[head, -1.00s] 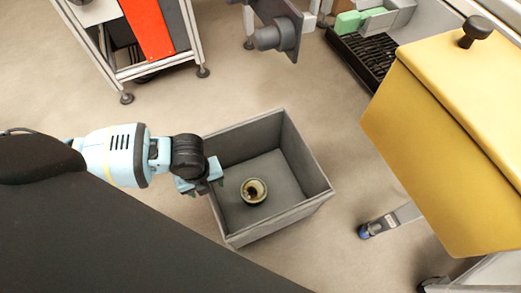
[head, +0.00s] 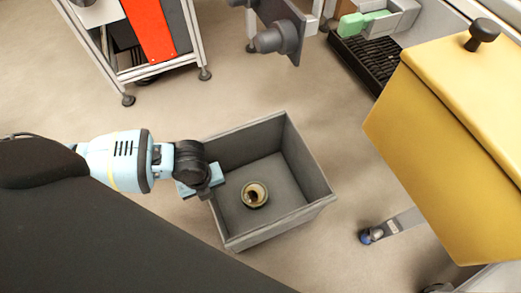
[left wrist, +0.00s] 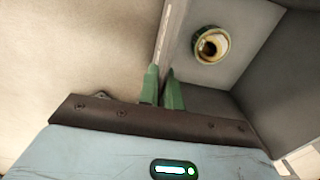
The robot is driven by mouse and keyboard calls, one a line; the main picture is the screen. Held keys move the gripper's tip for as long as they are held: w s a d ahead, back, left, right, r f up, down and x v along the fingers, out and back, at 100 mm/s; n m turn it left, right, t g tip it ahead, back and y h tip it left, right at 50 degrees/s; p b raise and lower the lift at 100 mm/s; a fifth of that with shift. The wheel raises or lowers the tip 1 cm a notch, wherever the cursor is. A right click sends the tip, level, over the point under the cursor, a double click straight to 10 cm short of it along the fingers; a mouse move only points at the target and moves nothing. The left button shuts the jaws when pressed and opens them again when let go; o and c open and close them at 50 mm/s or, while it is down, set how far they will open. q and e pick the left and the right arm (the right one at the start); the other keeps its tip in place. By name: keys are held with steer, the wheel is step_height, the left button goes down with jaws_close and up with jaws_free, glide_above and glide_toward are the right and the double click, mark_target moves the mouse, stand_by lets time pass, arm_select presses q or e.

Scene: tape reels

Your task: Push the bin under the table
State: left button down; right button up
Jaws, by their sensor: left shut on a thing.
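The grey open-topped bin (head: 270,228) stands on the floor in the middle of the head view. A small round reel-like thing (head: 255,194) lies on its bottom, and it also shows in the left wrist view (left wrist: 210,45). My left gripper (head: 214,181) is at the bin's left wall. In the left wrist view its green fingers (left wrist: 162,88) are on either side of the wall's rim (left wrist: 162,45), shut on it. My right gripper is in neither view. No tabletop can be made out for certain.
A yellow box-like unit (head: 440,140) with a black knob stands at the right, with a metal leg (head: 398,224) on the floor below it. A framed cart (head: 160,65) with an orange panel is at the upper left. Bare floor surrounds the bin.

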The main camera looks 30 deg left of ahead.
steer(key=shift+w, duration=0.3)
arm_select(q)
steer(key=w+d+b, duration=0.1)
steer(key=w+d, duration=0.6)
steer(key=w, duration=0.1)
steer(key=shift+w, duration=0.25)
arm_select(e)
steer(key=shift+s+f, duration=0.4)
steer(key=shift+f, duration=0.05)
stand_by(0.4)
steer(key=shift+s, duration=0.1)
